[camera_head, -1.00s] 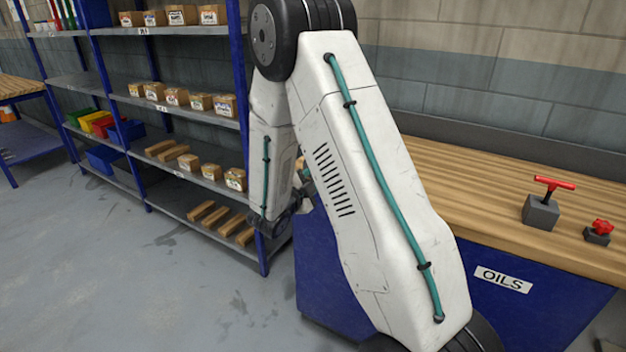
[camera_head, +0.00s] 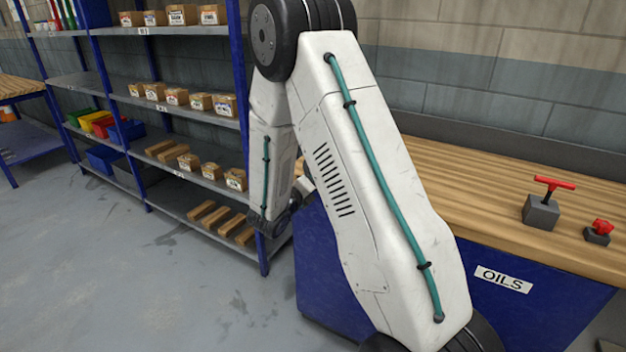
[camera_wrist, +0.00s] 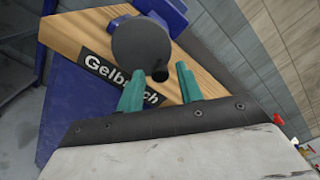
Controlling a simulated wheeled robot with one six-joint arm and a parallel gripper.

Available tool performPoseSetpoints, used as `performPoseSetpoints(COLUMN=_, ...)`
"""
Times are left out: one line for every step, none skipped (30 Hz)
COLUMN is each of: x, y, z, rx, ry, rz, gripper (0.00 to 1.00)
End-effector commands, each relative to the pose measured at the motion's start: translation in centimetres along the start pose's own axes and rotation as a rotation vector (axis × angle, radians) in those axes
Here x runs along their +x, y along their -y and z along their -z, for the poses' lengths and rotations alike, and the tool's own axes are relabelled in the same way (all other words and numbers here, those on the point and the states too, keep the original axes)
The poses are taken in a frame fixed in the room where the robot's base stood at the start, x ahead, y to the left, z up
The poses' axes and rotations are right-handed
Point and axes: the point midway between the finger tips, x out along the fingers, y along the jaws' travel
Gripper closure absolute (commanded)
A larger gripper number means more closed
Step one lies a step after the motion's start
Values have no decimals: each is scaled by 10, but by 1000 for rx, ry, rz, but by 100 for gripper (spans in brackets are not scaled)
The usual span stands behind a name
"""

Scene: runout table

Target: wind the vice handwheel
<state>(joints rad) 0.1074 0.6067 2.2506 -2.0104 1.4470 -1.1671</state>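In the wrist view the vice is blue, with parts showing at the top (camera_wrist: 165,10) beside and behind a dark grey round handwheel (camera_wrist: 138,48). A short black knob (camera_wrist: 160,75) sticks out at the wheel's lower right rim. My gripper (camera_wrist: 158,72) has two teal fingers spread apart, one on each side of the knob in the picture. I see gaps between the knob and both fingers. Whether the fingertips reach as deep as the knob, I cannot tell. In the head view my arm hides the vice and the gripper.
The vice is at a wooden bench top (camera_wrist: 70,32) with a partly covered dark name label (camera_wrist: 100,68). Along the bench stand a grey block with a red T-handle (camera_head: 541,212) and a small red-knobbed valve (camera_head: 598,236). Blue shelving (camera_head: 240,120) with boxes stands left of my arm.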

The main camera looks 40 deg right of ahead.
Motion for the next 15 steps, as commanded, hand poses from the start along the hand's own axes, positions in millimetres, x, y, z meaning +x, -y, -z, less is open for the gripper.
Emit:
performPoseSetpoints(x=0, y=0, z=0, rx=25, ry=0, rz=0, gripper=64)
performPoseSetpoints(x=0, y=0, z=0, rx=36, ry=0, rz=0, gripper=64)
performPoseSetpoints(x=0, y=0, z=0, rx=52, ry=0, rz=0, gripper=64)
performPoseSetpoints(x=0, y=0, z=0, rx=68, ry=0, rz=0, gripper=64)
performPoseSetpoints(x=0, y=0, z=0, rx=92, ry=0, rz=0, gripper=64)
performPoseSetpoints(x=0, y=0, z=0, rx=136, ry=0, rz=0, gripper=64)
performPoseSetpoints(x=0, y=0, z=0, rx=176, ry=0, rz=0, gripper=64)
performPoseSetpoints(x=0, y=0, z=0, rx=219, ry=0, rz=0, gripper=64)
performPoseSetpoints(x=0, y=0, z=0, rx=273, ry=0, rz=0, gripper=64)
performPoseSetpoints(x=0, y=0, z=0, rx=312, ry=0, rz=0, gripper=64)
performPoseSetpoints(x=0, y=0, z=0, rx=346, ry=0, rz=0, gripper=64)
performPoseSetpoints(x=0, y=0, z=0, rx=384, ry=0, rz=0, gripper=64)
performPoseSetpoints(x=0, y=0, z=0, rx=407, ry=0, rz=0, gripper=64)
performPoseSetpoints(x=0, y=0, z=0, rx=424, ry=0, rz=0, gripper=64)
performPoseSetpoints(x=0, y=0, z=0, rx=437, ry=0, rz=0, gripper=64)
